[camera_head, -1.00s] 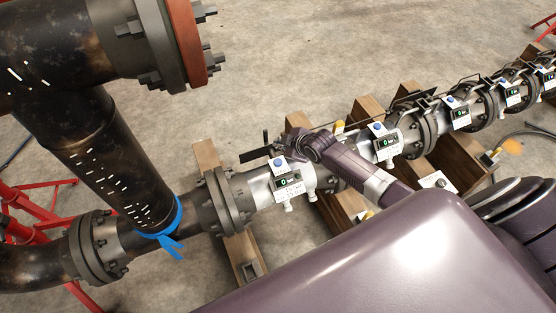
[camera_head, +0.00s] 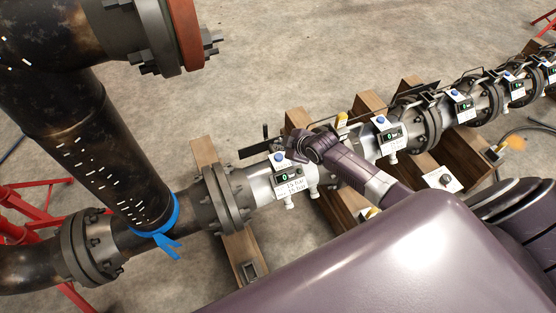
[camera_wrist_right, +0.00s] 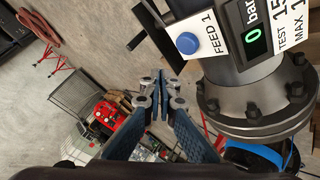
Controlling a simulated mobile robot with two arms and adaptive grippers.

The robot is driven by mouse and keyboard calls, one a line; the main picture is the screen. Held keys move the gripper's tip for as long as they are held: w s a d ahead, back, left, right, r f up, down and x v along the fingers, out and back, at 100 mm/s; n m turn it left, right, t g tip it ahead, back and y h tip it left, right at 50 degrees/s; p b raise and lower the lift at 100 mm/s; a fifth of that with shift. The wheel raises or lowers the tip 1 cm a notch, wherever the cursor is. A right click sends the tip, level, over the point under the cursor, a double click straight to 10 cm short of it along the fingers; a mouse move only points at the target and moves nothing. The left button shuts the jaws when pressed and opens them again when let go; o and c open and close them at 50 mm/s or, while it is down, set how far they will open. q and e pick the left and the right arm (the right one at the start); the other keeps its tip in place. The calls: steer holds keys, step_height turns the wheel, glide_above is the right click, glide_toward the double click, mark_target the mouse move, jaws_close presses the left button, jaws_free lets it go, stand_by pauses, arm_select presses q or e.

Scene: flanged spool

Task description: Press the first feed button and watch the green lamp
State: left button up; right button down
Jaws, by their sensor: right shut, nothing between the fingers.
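In the wrist view the blue button (camera_wrist_right: 187,42) is labelled FEED 1, beside a display (camera_wrist_right: 254,26) with green digits reading 0 bar. My right gripper (camera_wrist_right: 160,88) is shut and empty, its fingertips below and left of the button in that picture and apart from it. In the head view my right gripper (camera_head: 302,146) is just right of the button, its fingertips hard to make out. I cannot make out a separate green lamp. My left gripper is not in view.
More units with blue buttons (camera_head: 380,120) follow along the pipe to the right. A black valve handle (camera_head: 262,146) sticks out behind the first unit. Wooden beams (camera_head: 225,190) support the pipe. A large dark pipe (camera_head: 95,150) with a blue strap stands at left.

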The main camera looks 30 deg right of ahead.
mark_target(280, 157)
step_height(280, 157, down, 3)
steer(key=shift+a+r+b, duration=0.1)
steer(key=shift+b, duration=0.4)
steer(key=shift+f, duration=0.45)
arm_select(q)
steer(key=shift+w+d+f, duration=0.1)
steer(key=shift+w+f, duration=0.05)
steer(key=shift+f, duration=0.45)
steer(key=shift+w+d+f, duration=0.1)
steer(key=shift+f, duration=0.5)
arm_select(e)
steer(key=shift+r, duration=0.1)
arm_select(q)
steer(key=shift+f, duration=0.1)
arm_select(e)
steer(key=shift+f+b, duration=0.4)
steer(key=shift+b, duration=0.05)
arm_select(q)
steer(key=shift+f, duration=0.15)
